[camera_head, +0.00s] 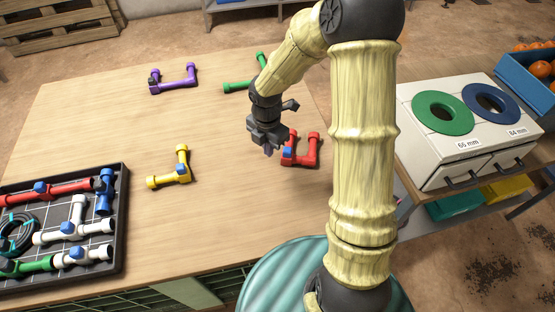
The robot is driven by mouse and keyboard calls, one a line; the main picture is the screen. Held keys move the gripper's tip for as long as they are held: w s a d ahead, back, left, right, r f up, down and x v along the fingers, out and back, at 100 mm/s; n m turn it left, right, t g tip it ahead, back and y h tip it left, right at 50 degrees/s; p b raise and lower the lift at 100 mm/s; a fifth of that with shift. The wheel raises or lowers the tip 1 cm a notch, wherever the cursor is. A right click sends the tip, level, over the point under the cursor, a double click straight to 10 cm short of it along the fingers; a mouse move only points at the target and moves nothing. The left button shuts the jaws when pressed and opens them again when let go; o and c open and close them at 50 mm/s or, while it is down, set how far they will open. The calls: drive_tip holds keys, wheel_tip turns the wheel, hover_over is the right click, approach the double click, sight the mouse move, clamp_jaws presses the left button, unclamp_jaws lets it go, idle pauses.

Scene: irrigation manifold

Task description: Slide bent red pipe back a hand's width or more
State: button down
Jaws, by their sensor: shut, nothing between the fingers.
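The bent red pipe (311,158) lies on the wooden table at the right, near the table's right edge. It is U-shaped with a blue part (288,154) at its left end. My gripper (269,151) is shut and empty, pointing down just left of the pipe's blue part. I cannot tell whether the gripper touches the pipe. Part of the pipe's left side is hidden behind the gripper.
A yellow bent pipe (171,177) lies left of my gripper. A purple pipe (174,83) and a green pipe (241,86) lie farther back. A dark tray (122,215) of fittings stands at the left. A white box (420,161) with ringed holes stands at the right.

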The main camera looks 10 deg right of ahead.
drive_tip(key=shift+f, duration=0.1)
wheel_tip(320, 180, down, 9)
drive_tip(key=shift+f+b, duration=0.15)
drive_tip(key=shift+b, duration=0.65)
drive_tip(key=shift+w+d+f+p, duration=0.1)
drive_tip(key=shift+w+d+p, duration=0.1)
drive_tip(key=shift+w+d, duration=0.3)
drive_tip(key=shift+w+d+f+p, duration=0.15)
drive_tip(key=shift+w+d, duration=0.1)
drive_tip(key=shift+d, duration=0.35)
drive_tip(key=shift+w+d, duration=0.4)
drive_tip(key=shift+d, duration=0.1)
drive_tip(key=shift+w, duration=0.1)
